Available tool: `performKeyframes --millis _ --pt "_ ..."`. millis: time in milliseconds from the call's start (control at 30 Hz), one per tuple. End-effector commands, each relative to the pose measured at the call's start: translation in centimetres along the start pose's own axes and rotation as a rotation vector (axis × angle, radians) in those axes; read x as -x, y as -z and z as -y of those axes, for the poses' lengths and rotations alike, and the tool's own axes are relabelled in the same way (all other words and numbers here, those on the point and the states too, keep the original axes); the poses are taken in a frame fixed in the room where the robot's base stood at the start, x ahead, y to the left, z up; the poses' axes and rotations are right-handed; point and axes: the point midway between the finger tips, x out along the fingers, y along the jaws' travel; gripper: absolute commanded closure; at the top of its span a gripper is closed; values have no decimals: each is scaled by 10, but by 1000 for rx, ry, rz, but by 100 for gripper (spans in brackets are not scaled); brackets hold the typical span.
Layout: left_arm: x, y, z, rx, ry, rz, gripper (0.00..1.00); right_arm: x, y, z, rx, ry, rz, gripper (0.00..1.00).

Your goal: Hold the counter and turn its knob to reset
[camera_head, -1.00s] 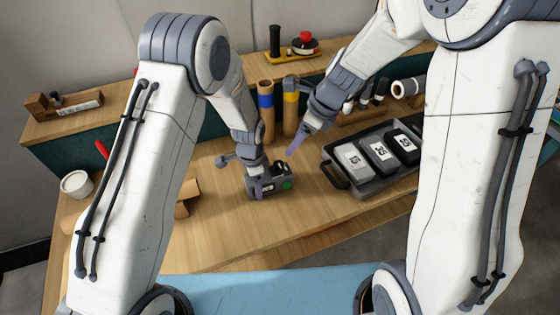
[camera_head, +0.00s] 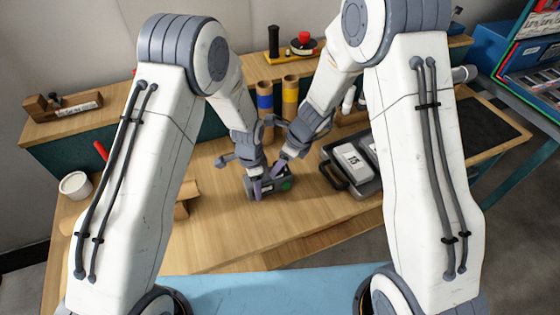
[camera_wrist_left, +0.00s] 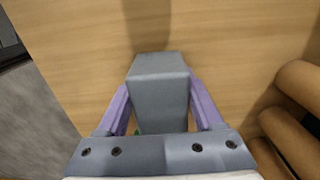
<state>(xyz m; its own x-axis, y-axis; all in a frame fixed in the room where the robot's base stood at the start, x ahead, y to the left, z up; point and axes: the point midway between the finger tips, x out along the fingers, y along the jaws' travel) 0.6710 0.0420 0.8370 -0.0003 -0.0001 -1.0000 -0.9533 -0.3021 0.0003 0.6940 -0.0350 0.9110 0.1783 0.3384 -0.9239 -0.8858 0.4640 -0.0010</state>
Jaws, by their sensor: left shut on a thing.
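The counter (camera_head: 274,190) is a small grey box with a green spot on its right side, resting on the wooden bench. My left gripper (camera_head: 257,188) is shut on it from above. In the left wrist view the grey body of the counter (camera_wrist_left: 160,88) sits between the two purple fingers. My right gripper (camera_head: 279,167) is at the counter's upper right side, its fingertips close to the top. I cannot tell whether they touch it or whether they are open. The knob is hidden behind the grippers.
A dark tray (camera_head: 368,189) with numbered blocks stands just right of the counter. Blue-banded and yellow-banded rolls (camera_head: 290,98) stand behind the grippers. A white cup (camera_head: 75,186) and a cardboard piece (camera_head: 186,203) are to the left. The bench front is clear.

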Motion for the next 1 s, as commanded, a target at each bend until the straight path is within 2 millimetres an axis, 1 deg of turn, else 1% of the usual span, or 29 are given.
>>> performKeyframes --millis 100,167,200,300,667,833,1000 --pt "0 0 0 0 1 -1 100 0 0 0 0 0 0 28" --pt "0 0 0 0 1 -1 100 0 0 0 0 0 0 51" --pt "0 0 0 0 1 -1 100 0 0 0 0 0 0 66" --pt "0 0 0 0 1 -1 100 0 0 0 -1 0 0 100" --pt "0 0 0 0 0 0 100 1 -1 1 42 -16 2 100" --pt "0 0 0 -1 0 0 100 0 -1 2 127 -51 2 100" --pt "0 0 0 -1 -1 1 100 0 -1 3 259 -106 2 100"
